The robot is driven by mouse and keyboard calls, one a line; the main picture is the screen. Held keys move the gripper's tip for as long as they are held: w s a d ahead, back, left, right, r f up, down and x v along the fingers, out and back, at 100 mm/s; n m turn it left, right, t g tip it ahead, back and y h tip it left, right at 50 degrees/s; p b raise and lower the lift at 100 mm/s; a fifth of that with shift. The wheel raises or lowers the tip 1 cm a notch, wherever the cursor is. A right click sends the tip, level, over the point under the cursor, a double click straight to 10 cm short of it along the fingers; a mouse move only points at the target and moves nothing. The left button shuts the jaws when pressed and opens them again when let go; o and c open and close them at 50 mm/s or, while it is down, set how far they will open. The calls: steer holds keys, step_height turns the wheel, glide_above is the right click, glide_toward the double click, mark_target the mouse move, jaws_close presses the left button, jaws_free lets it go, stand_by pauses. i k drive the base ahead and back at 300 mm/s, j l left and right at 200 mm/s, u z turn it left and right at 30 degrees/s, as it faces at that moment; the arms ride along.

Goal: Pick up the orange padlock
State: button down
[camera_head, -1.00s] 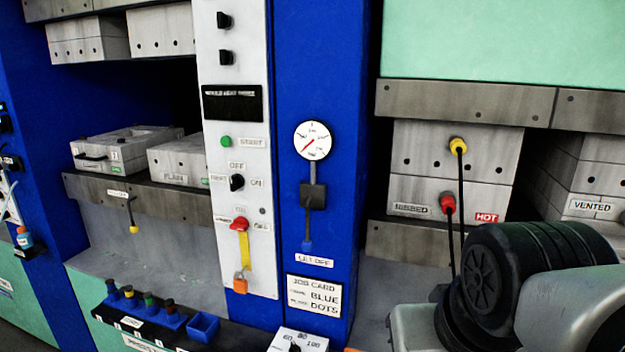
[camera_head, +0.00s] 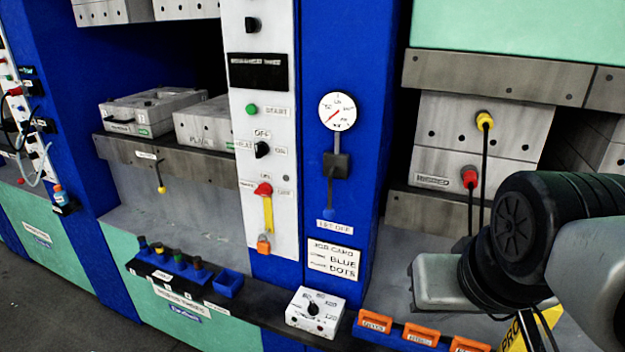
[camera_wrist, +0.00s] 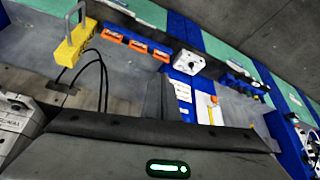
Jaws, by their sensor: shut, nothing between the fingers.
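The small orange padlock (camera_head: 263,244) hangs at the lower end of a yellow strip (camera_head: 268,215) under a red switch (camera_head: 263,189) on the white control panel. In the wrist view the padlock (camera_wrist: 214,99) is small, right of centre, and its shackle is too small to make out. My gripper (camera_wrist: 160,80) shows in the wrist view as a dark hand along the bottom with short grey fingers, shut and empty. It is well apart from the padlock. In the head view my arm fills the right side and my fingers are hidden.
A white dial box (camera_head: 315,312) and several orange labelled pieces (camera_head: 421,335) stand on the front ledge. A blue rack (camera_head: 175,262) with coloured pegs is below left of the panel. A lever with a blue tip (camera_head: 328,211) hangs right of the padlock. A yellow block with a handle (camera_wrist: 75,45) is upper left in the wrist view.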

mark_target(263, 247)
steer(key=j+z, duration=0.15)
steer(key=z, duration=0.25)
steer(key=j+z, duration=0.2)
steer(key=z, duration=0.2)
steer(key=j+z, duration=0.6)
steer(key=j, duration=0.25)
steer(key=k+j+z, duration=0.2)
steer(key=j, duration=0.3)
steer(key=k+j, duration=0.1)
steer(key=j, duration=0.35)
steer(key=k+j, duration=0.1)
steer(key=j, duration=0.35)
